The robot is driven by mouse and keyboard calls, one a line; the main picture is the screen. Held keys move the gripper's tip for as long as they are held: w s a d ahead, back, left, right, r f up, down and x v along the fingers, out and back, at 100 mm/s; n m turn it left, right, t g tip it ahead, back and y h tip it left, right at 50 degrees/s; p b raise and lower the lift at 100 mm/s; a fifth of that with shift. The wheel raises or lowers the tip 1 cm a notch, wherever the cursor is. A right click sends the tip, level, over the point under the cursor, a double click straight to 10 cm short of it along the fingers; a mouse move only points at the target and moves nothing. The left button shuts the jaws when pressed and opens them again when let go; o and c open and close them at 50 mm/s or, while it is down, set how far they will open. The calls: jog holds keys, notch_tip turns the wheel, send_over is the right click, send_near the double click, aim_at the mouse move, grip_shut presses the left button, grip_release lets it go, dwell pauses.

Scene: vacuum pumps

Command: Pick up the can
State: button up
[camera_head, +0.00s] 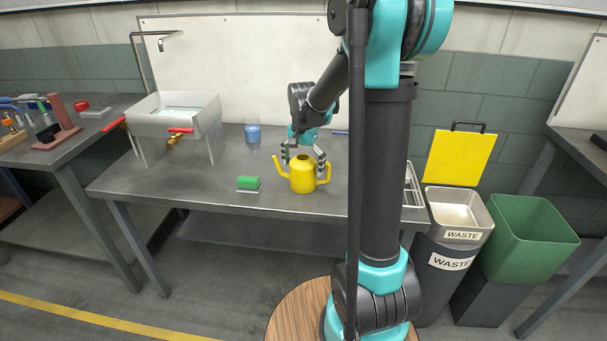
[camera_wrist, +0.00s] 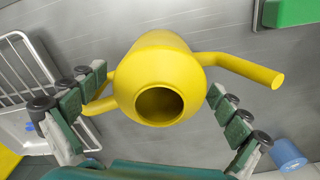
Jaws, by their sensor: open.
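The can is a yellow watering can (camera_head: 303,175) with a spout to the left and a handle to the right, standing upright near the front edge of the metal table (camera_head: 170,184). In the wrist view the can (camera_wrist: 155,75) shows its round dark opening facing the camera, with its spout at the upper right. My gripper (camera_head: 304,160) is open just above and behind the can. In the wrist view the gripper's green-padded fingers (camera_wrist: 155,105) are spread on either side of the can's top. I cannot tell whether they touch it.
A green block (camera_head: 248,183) on a small base lies left of the can. A blue cup (camera_head: 252,133) stands behind, and a sink (camera_head: 176,114) with red-handled tap is further left. A wire rack (camera_head: 413,187) is at the table's right end. Waste bins (camera_head: 457,214) stand right.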

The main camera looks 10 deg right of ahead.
jog(key=shift+f, duration=1.4)
jog(key=shift+c, duration=0.2)
jog(key=c, duration=1.3)
jog(key=shift+r, duration=0.1)
